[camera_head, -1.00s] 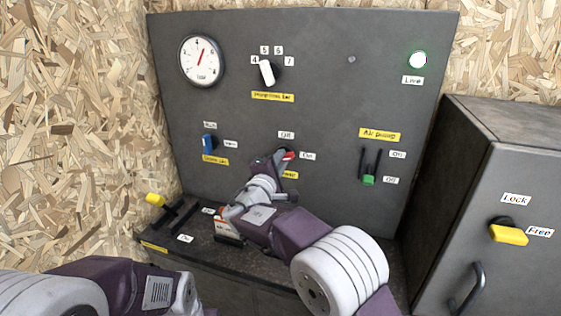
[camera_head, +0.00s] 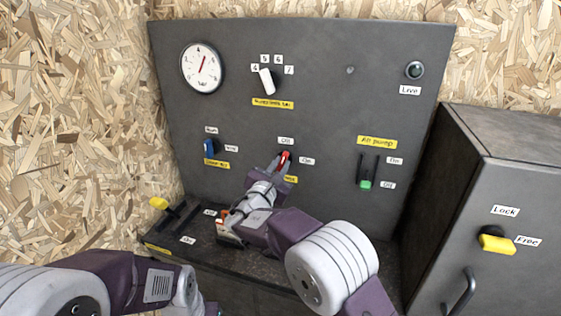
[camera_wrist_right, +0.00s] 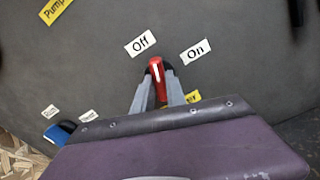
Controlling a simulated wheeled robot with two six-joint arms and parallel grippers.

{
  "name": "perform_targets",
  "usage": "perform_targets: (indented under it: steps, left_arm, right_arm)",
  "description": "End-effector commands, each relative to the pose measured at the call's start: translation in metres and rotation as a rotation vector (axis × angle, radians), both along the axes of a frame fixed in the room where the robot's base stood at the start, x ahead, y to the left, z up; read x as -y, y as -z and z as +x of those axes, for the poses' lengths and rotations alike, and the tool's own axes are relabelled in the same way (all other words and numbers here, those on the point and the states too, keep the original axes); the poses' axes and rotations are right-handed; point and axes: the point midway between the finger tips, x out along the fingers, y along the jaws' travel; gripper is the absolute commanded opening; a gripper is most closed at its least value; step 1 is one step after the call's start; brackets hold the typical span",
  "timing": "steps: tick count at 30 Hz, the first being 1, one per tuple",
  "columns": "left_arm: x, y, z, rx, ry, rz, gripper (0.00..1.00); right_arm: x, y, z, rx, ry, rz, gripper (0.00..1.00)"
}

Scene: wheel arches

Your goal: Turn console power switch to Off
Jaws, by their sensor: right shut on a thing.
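The console power switch, a red handle (camera_head: 284,158), sits low in the middle of the grey panel. My right gripper (camera_head: 280,164) is shut on it; in the right wrist view, its fingers (camera_wrist_right: 156,92) stand on both sides of the red handle (camera_wrist_right: 155,70). The handle points up toward the "Off" label (camera_head: 286,141); the "On" label (camera_head: 307,161) is to its right. In the wrist view its tip lies just below "Off" (camera_wrist_right: 140,43), with "On" (camera_wrist_right: 195,51) further right. The yellow label below is partly hidden.
The "Live" lamp (camera_head: 414,70) is dark. A gauge (camera_head: 202,68), a white selector (camera_head: 267,80), a blue switch (camera_head: 209,147) and a green-tipped air pump lever (camera_head: 365,184) share the panel. A yellow lever (camera_head: 159,203) is at left. A cabinet (camera_head: 500,190) stands at right.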

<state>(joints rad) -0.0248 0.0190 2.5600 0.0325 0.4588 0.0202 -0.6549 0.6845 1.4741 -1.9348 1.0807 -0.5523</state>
Motion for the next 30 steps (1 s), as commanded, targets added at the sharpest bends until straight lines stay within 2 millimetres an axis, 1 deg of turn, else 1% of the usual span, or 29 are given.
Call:
perform_targets:
  steps: [1,3,13,21,30]
  left_arm:
    - [0.000,-0.006,0.000,0.000,0.000,0.000,0.00]
    - [0.000,-0.010,0.000,0.000,0.000,0.000,0.00]
    - [0.000,-0.024,0.000,0.000,0.000,0.000,0.00]
    - [0.000,-0.028,0.000,0.000,0.000,0.000,0.00]
    - [0.000,-0.029,0.000,0.000,0.000,0.000,0.00]
  right_arm:
    - [0.000,-0.001,0.000,-0.016,0.000,-0.036,0.00]
    - [0.000,-0.001,0.000,-0.033,0.000,-0.087,0.00]
    - [0.000,0.001,0.000,-0.091,0.000,-0.267,0.00]
    - [0.000,0.001,0.000,-0.109,-0.001,-0.327,0.00]
    - [0.000,0.002,0.000,-0.113,-0.001,-0.340,0.00]
